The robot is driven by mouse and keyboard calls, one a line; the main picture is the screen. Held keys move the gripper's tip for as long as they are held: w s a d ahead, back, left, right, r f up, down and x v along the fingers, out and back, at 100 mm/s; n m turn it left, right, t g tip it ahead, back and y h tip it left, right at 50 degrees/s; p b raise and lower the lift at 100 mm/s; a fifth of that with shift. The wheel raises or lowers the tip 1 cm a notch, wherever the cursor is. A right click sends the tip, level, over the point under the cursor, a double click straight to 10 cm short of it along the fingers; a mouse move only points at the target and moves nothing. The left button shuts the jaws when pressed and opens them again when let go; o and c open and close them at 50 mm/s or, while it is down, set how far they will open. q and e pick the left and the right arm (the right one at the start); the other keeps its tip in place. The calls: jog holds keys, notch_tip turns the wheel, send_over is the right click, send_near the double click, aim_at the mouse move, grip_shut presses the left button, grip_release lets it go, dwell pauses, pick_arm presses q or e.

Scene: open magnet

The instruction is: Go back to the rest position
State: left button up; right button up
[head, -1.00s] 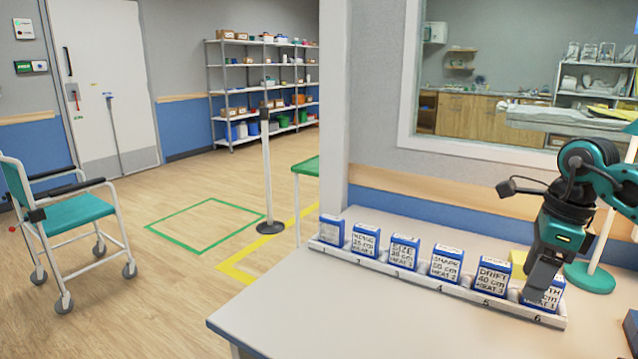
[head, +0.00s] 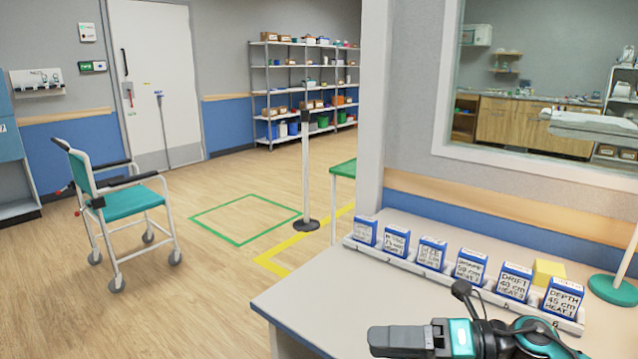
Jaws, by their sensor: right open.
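My right gripper (head: 402,341) is at the bottom of the head view, in front of the desk's near edge. It points left and is open, with nothing seen between its fingers. It is apart from the row of blue and white labelled blocks. The last block, marked DEPTH (head: 563,298), stands upright in the right end slot of the white numbered rack (head: 470,288). The block marked DRIFT (head: 514,281) stands to its left. My left gripper is not in view.
The desk (head: 320,293) has clear room left of the rack. A yellow block (head: 547,271) and a green round base (head: 612,289) stand behind the rack. A teal wheelchair (head: 133,202), a post (head: 306,170) and a shelf unit (head: 300,90) stand on the left side.

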jog(key=s+d+f+n+t+h+p, duration=0.2)
jog(key=s+f+n+h, duration=0.5)
jog(key=n, duration=1)
jog(key=s+d+f+n+t+h+p, duration=0.2)
jog(key=s+d+f+n+t+h, duration=0.3)
jog(key=f+n, duration=0.7)
jog(key=s+n+h, duration=0.2)
jog(key=n, duration=0.3)
jog(key=shift+f+t, duration=0.3)
jog(key=shift+f, duration=0.05)
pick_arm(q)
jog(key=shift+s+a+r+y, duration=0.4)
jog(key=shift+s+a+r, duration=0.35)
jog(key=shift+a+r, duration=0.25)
pick_arm(e)
jog(key=shift+w+n, duration=0.1)
jog(key=shift+n, duration=0.2)
jog(key=shift+c, duration=0.3)
